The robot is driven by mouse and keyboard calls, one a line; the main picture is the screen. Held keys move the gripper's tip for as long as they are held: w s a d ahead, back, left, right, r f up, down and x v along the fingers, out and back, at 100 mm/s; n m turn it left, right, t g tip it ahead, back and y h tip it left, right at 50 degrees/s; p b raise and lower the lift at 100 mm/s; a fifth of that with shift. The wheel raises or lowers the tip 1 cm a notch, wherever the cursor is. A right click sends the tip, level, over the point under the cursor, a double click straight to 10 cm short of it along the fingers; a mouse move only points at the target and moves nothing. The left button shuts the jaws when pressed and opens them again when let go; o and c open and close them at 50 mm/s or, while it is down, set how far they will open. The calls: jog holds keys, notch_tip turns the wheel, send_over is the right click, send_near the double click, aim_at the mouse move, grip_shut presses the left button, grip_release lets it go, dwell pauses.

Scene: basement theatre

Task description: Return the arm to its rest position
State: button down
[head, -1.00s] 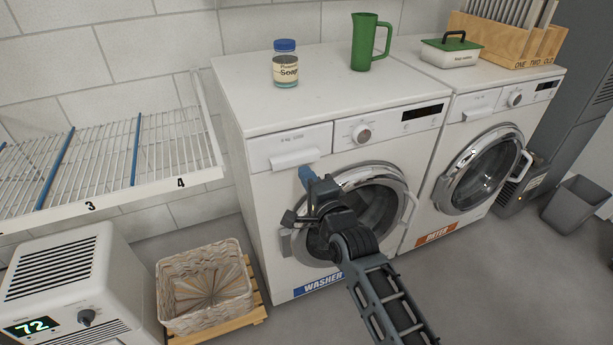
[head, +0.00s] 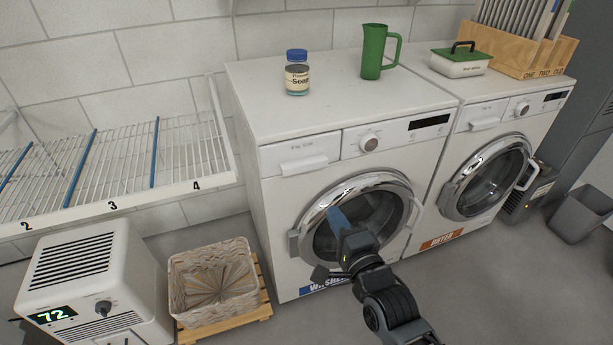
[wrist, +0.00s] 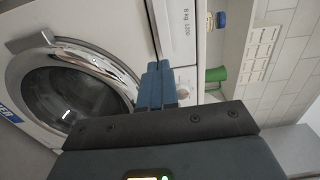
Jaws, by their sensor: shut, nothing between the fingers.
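My gripper (head: 339,219) shows in the head view in front of the washer's round door, with its blue fingers pointing up and a little left. The fingers are together and hold nothing. In the wrist view the blue fingers (wrist: 156,84) are side by side at the centre, in front of the washer front. My arm comes in from the bottom of the head view. I cannot tell the exact gap between my gripper and the washer door.
The washer (head: 285,222) and the dryer (head: 462,120) stand side by side. A soap jar (head: 297,78), green pitcher (head: 374,55) and lidded container (head: 459,64) sit on top. A wire rack (head: 180,150), white heater unit (head: 100,285) and woven basket (head: 213,285) are at left. A grey bin (head: 580,215) stands right.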

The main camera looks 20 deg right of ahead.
jog(key=s+r+n+g+p, duration=0.2)
jog(key=s+n, duration=0.6)
jog(key=s, duration=1.5)
jog(key=s+r+n+p, duration=0.1)
jog(key=s+r+n, duration=0.4)
jog(key=s, duration=0.4)
jog(key=s+r+n+g+p, duration=0.1)
jog(key=s+r+n+p, duration=0.1)
jog(key=s+r+n, duration=0.3)
jog(key=s+r, duration=0.3)
jog(key=s, duration=0.1)
jog(key=shift+s+a+p, duration=0.2)
jog(key=shift+a+p, duration=0.1)
jog(key=shift+d, duration=0.1)
